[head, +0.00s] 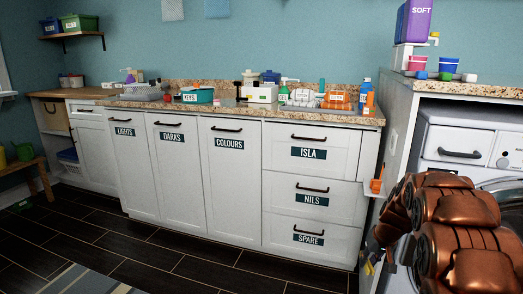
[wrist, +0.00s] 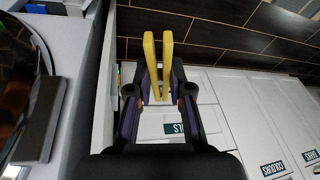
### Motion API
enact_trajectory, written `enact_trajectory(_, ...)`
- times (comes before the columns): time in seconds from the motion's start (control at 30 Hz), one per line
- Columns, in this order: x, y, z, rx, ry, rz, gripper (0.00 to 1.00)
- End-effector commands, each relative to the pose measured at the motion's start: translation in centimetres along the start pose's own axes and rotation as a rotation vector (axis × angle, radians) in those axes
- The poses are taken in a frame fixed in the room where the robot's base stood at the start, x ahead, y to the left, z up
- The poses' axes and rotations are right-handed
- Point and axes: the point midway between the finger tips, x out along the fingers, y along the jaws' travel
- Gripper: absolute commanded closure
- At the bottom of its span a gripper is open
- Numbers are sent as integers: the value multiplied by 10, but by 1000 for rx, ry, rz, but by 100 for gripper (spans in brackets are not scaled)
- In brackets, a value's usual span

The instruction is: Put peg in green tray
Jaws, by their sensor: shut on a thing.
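A yellow peg (wrist: 149,58) with two long prongs shows at the top middle of the wrist view. My gripper (wrist: 158,93) is shut on its lower end, and the prongs stick out past the fingertips. In the head view my copper-coloured arm fills the lower right and mostly hides the gripper. A small yellow patch beside the arm may be the peg. A teal-green tub (head: 198,97) stands on the counter towards the left, with a label reading KEYS in front of it. I cannot tell whether it is the green tray. No other clear green tray shows on the counter.
The granite counter (head: 240,108) holds bottles, boxes and baskets. White cupboards and drawers (head: 310,152) stand below it. A washing machine (head: 458,140) stands at the right, close to my arm. The dark tiled floor (head: 150,255) in front of the cupboards is clear.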

Motion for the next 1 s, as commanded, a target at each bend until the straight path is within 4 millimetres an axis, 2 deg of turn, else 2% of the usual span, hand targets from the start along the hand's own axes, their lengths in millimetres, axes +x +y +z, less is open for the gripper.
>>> enact_trajectory(0.03, -11, -20, -2, -17, 3, -2, 95)
enact_trajectory(0.1, -22, -45, 0, -30, -3, -8, 95)
enact_trajectory(0.3, -56, -109, 9, -65, -7, -16, 95)
enact_trajectory(0.6, -95, -174, 30, -94, -12, -24, 95)
enact_trajectory(1.0, -135, -178, 22, -89, -16, -32, 95)
